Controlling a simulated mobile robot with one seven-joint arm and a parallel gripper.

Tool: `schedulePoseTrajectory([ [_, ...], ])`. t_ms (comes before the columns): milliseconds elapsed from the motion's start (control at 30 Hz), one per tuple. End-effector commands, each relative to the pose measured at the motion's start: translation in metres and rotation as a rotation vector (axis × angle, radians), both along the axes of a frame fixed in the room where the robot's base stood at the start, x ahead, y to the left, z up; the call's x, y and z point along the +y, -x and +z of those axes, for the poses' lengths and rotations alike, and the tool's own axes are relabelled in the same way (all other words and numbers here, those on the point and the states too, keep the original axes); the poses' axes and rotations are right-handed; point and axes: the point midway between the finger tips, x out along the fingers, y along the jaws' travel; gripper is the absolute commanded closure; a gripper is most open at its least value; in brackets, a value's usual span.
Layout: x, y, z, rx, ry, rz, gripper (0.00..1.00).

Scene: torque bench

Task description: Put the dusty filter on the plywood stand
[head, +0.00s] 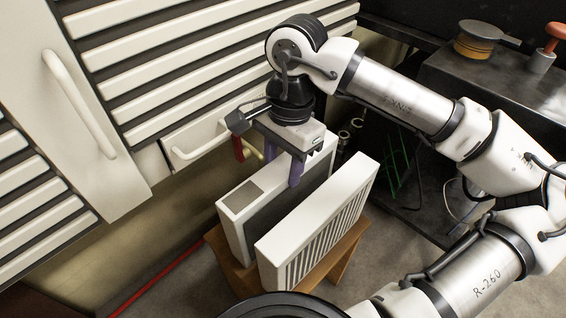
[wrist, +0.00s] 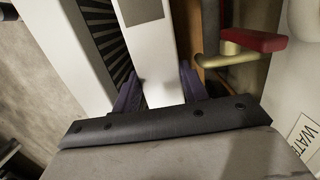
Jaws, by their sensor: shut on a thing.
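Two white boxy filters stand upright side by side at the plywood stand (head: 349,250). The rear-left one, with a grey patch on its top edge and a dark grey face, looks like the dusty filter (head: 233,222). My gripper (head: 284,168) is above it, with purple fingers shut on its top edge. In the wrist view the dusty filter (wrist: 160,50) passes between the two fingers (wrist: 158,86). The other filter (head: 318,215), with a slatted face, stands just in front, a narrow gap apart. Whether the dusty filter's bottom touches the stand is hidden.
A white louvred unit with a long handle (head: 80,105) rises at the left. A red handle (wrist: 252,39) on a cream pipe (wrist: 228,62) is close beside the gripper. A dark bench (head: 480,85) with tools stands at the back right. A red strip (head: 160,280) lies along the floor.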

Motion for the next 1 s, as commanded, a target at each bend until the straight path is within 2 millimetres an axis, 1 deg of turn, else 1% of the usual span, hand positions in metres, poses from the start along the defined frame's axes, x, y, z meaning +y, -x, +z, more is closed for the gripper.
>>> schedulePoseTrajectory([
  [167, 0.0, 0.0, 0.001, -0.001, 0.0, 0.0, 1.0],
  [333, 0.0, 0.0, -0.004, -0.001, -0.001, 0.0, 1.0],
  [367, 0.0, 0.0, -0.002, -0.001, 0.0, 0.0, 0.53],
  [500, 0.0, 0.0, -0.002, -0.001, -0.001, 0.0, 0.35],
  [833, 0.0, 0.0, 0.001, -0.001, 0.001, 0.0, 0.35],
  [933, -0.001, -0.001, 0.009, -0.002, 0.001, -0.001, 0.35],
  [1000, -0.002, -0.002, 0.022, -0.003, 0.0, -0.001, 0.35],
])
